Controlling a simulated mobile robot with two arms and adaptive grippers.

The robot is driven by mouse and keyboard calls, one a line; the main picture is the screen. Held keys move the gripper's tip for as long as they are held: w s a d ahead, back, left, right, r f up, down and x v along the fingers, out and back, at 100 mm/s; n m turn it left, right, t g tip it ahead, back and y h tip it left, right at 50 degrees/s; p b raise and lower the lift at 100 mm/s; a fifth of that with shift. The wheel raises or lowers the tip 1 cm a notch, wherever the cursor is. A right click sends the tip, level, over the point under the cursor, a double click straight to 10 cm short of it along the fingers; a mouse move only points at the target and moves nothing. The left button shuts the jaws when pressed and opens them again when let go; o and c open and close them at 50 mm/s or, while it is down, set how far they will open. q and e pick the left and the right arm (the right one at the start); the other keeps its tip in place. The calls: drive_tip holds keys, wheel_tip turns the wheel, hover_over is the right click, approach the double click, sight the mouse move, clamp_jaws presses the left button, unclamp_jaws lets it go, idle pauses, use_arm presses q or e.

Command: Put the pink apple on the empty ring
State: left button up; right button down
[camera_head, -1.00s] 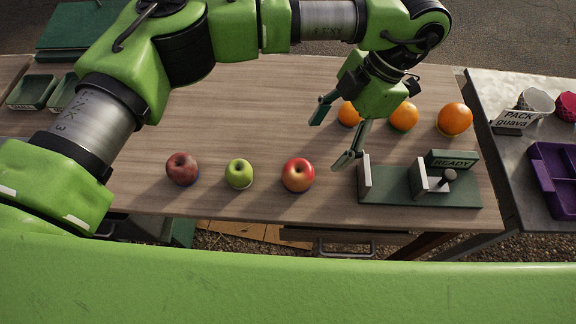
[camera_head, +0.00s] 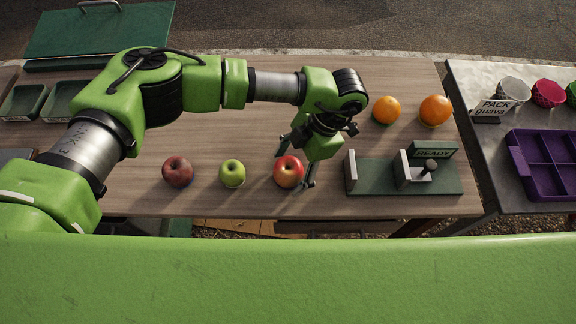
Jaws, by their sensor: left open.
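Three apples stand in a row near the front of the wooden table: a dull dark red one (camera_head: 177,171), a green one (camera_head: 232,173) and a brighter pinkish-red one with a yellowish patch (camera_head: 288,172). Which one is called pink is not certain from colour alone. My left gripper (camera_head: 296,164) is open, its fingers pointing down at the pinkish-red apple, one behind it and one at its right side. I cannot tell whether they touch it. I cannot make out an empty ring; part of the table is hidden behind my left arm. My right gripper is not in view.
Two oranges (camera_head: 385,110) (camera_head: 435,110) stand behind a green fixture (camera_head: 440,182) with white uprights and a READY sign (camera_head: 434,150). At right, a metal table holds a purple tray (camera_head: 548,185), cups and a PACK guava sign (camera_head: 494,110). Green trays (camera_head: 22,103) stand at left.

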use_arm(q)
drive_tip(key=shift+a+f, duration=0.1)
drive_tip(key=shift+f, duration=0.2)
drive_tip(key=c, duration=1.3)
drive_tip(key=shift+c, duration=0.8)
drive_tip(key=shift+r, duration=0.15)
